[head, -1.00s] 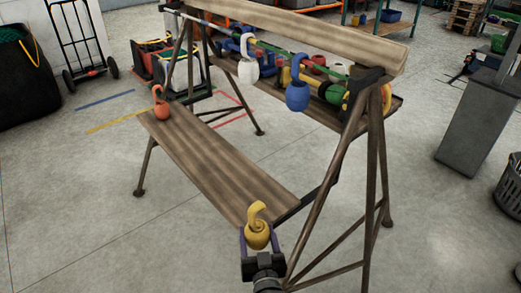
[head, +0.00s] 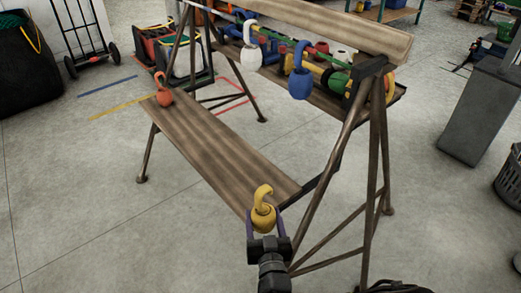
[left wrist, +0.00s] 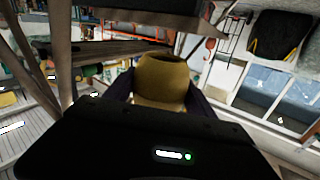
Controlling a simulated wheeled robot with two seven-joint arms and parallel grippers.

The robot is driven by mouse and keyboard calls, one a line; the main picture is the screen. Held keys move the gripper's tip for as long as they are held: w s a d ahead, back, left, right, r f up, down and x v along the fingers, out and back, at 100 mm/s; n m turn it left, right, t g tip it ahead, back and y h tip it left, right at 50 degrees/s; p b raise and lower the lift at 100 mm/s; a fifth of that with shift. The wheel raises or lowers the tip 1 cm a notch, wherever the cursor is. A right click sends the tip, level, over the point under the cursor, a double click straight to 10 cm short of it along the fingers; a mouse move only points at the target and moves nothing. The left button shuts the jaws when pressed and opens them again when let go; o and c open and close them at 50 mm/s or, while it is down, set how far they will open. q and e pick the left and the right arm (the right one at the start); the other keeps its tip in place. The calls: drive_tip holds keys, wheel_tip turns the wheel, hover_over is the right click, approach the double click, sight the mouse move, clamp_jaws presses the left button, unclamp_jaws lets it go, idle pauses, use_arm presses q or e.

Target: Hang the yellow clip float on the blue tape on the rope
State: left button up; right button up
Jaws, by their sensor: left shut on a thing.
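The yellow clip float (head: 264,217), a round body with a hook on top, is upright between the fingers of my left gripper (head: 265,226), which is shut on it. They are in front of the bench's near end, apart from the rope. In the left wrist view the float's body (left wrist: 162,80) fills the middle between the dark fingers. The rope (head: 322,61) runs under the trestle's top beam, with coloured tape bands. A white float (head: 250,57) and a blue float (head: 300,82) hang on it. I cannot clearly pick out the blue tape. My right gripper is not seen.
An orange float (head: 164,97) stands at the far end of the low wooden bench (head: 215,145). A shelf behind the rope holds several coloured things.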

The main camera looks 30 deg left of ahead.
use_arm(q)
drive_tip(key=w+d+r+m+t+h+p, duration=0.1)
drive_tip(key=d+r+p, duration=0.3)
drive_tip(key=r, duration=0.4)
drive_tip(key=w+d+r+m+t+h+p, duration=0.1)
drive_tip(key=w+d+r+p, duration=0.3)
drive_tip(key=r, duration=0.4)
drive_tip(key=shift+d+r+m+h+p, duration=0.35)
drive_tip(key=shift+d+h+p, duration=0.2)
drive_tip(key=shift+d, duration=0.6)
